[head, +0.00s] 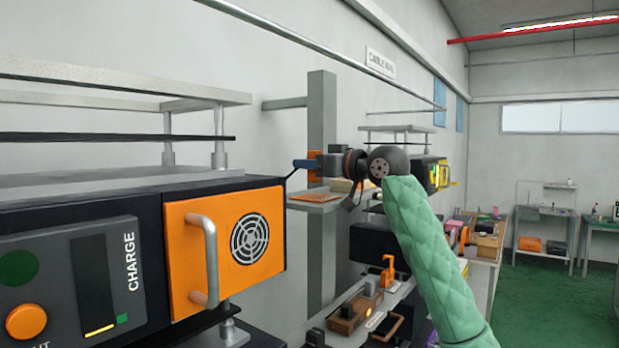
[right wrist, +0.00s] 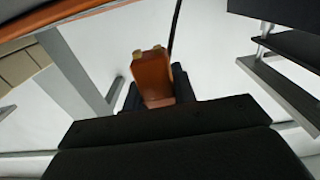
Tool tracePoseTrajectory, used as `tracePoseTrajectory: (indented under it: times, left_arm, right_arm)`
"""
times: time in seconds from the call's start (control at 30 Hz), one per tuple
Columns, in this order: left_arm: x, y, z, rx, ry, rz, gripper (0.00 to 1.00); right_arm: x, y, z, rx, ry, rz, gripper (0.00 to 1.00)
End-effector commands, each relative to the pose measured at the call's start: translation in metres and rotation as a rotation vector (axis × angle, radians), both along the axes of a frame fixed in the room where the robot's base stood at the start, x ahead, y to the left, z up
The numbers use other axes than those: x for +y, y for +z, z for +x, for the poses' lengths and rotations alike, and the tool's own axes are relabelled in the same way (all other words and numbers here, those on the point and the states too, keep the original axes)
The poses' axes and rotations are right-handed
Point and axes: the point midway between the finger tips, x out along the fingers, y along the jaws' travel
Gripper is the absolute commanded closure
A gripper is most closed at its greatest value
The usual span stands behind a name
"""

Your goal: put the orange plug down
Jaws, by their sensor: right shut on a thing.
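The orange plug (right wrist: 158,80) is held between the dark fingers of my right gripper (right wrist: 160,98). Two pale prongs show at its far end in the right wrist view. In the head view my right gripper (head: 308,164) is in front of the grey post, and a bit of the plug (head: 314,179) shows around its finger. A dark cable (right wrist: 175,32) runs close to the plug. The plug looks raised in the air; I cannot tell whether it touches anything. My left gripper is not in view.
A machine with an orange door (head: 228,242) and metal handle fills the left. A grey post (head: 322,110) stands by the wall. A small shelf (head: 318,204) is below the gripper. A bench with a brown block (head: 350,312) and an orange clamp-like part (head: 388,270) lies lower.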

Motion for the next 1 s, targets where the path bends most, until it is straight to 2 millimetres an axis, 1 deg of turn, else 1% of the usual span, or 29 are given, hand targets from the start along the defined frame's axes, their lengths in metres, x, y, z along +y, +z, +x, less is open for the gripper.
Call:
tracePoseTrajectory:
  times: [0.03, 0.2, 0.47, 0.6, 0.63, 0.7, 0.73, 1.0]
  left_arm:
    - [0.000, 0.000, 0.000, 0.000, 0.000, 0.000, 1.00]
    - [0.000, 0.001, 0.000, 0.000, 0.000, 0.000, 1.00]
    - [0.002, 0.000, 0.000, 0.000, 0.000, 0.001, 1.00]
    - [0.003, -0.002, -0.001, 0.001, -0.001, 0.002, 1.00]
    - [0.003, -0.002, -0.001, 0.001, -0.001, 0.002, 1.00]
    - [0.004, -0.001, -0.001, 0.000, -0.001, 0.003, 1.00]
    - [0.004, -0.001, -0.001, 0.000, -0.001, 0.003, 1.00]
    - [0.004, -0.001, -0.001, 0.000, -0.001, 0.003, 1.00]
  right_arm:
    - [0.000, -0.009, 0.000, 0.004, 0.000, 0.000, 0.96]
    - [0.000, -0.028, 0.001, 0.002, 0.000, 0.000, 0.96]
    - [-0.001, -0.029, 0.000, 0.000, -0.001, 0.000, 0.96]
    - [-0.001, -0.033, 0.000, 0.000, -0.001, 0.000, 0.96]
    - [-0.001, -0.032, 0.000, 0.000, -0.001, 0.000, 0.69]
    - [-0.001, -0.032, 0.000, 0.000, -0.001, 0.000, 0.56]
    - [-0.001, -0.032, 0.000, 0.000, -0.001, 0.000, 0.51]
    - [-0.001, -0.031, 0.000, 0.001, -0.001, 0.001, 0.51]
